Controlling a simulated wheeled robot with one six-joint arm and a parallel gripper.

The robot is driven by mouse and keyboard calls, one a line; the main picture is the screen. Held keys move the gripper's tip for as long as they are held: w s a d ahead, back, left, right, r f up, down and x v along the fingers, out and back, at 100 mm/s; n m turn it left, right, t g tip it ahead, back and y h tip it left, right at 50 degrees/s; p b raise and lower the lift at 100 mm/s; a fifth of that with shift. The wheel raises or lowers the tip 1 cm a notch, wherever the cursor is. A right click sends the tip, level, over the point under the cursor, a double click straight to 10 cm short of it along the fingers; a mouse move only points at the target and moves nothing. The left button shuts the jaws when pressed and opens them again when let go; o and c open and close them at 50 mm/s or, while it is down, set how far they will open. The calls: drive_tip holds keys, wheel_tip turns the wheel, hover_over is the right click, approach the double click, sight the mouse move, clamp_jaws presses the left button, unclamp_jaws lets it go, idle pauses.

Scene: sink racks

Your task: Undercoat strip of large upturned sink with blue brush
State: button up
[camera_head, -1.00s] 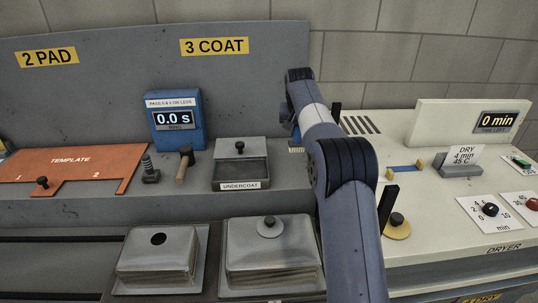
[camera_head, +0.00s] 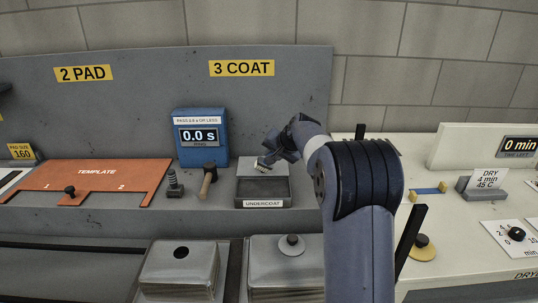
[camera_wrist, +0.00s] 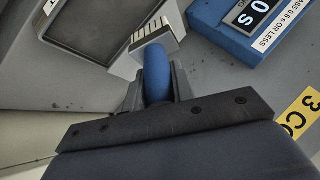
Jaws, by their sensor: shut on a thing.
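My gripper (camera_wrist: 158,85) is shut on the blue handle of the brush (camera_wrist: 156,68). The brush's pale, striped end (camera_wrist: 158,33) points away from the jaws. In the head view my gripper (camera_head: 281,151) is over the back right of the undercoat tray (camera_head: 263,204), with the pale brush end (camera_head: 265,166) just above its back part; contact cannot be told. The tray's dark well shows in the wrist view (camera_wrist: 95,18). The larger upturned sink (camera_head: 270,270) sits at the front, with a round knobbed disc on top; my arm hides its right side.
Another upturned sink (camera_head: 180,271) with a dark hole is to its left. A blue timer (camera_head: 199,136) reading 0.0 s stands behind a hammer (camera_head: 207,180) and a bolt-like tool (camera_head: 174,184). An orange template (camera_head: 95,178) lies left. The dryer (camera_head: 460,235) is right.

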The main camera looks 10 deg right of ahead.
drive_tip(key=shift+f+b, duration=2.15)
drive_tip(key=shift+f, duration=0.85)
drive_tip(key=shift+f+b, duration=0.5)
drive_tip(key=shift+f, duration=0.05)
drive_tip(key=shift+r, duration=0.1)
drive_tip(key=shift+r+p, duration=2.7)
drive_tip(key=shift+r, duration=0.8)
drive_tip(key=shift+f, duration=0.1)
